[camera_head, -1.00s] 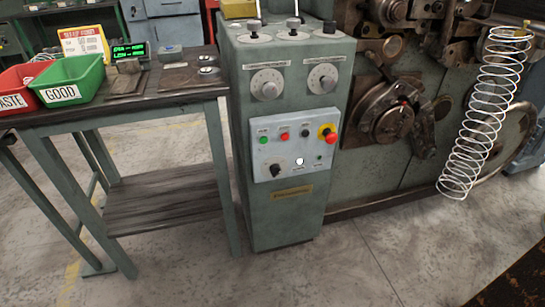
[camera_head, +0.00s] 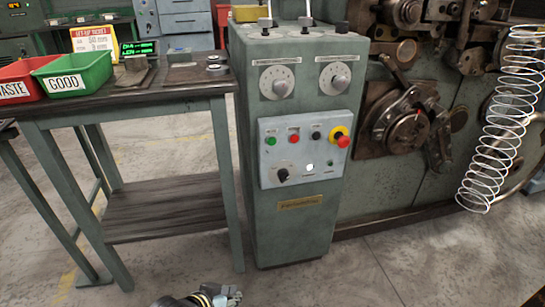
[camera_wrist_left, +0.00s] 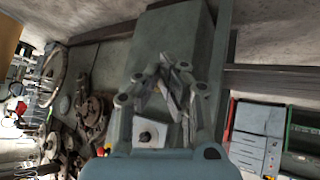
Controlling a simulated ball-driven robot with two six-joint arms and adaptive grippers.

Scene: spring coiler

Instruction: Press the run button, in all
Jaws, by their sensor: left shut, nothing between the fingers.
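The control panel (camera_head: 299,185) is a pale plate on the front of the grey-green cabinet. A green button (camera_head: 271,141) is at its upper left; its small label is too blurred to read, so I cannot confirm it is the run button. Beside it are a red button (camera_head: 294,138), a black button (camera_head: 316,135) and a red mushroom button on yellow (camera_head: 343,141). My left gripper (camera_head: 228,297) shows partly at the bottom edge, well below the panel and touching nothing seen. In the left wrist view its fingers (camera_wrist_left: 169,82) are shut and empty before the cabinet. My right gripper is out of view.
A black selector knob (camera_head: 282,175) and a white lamp (camera_head: 309,167) are low on the panel. A table (camera_head: 160,103) with a green bin (camera_head: 72,74) stands left of the cabinet. The coiling machine (camera_head: 400,170) and a wire spring (camera_head: 500,125) are right. The floor ahead is clear.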

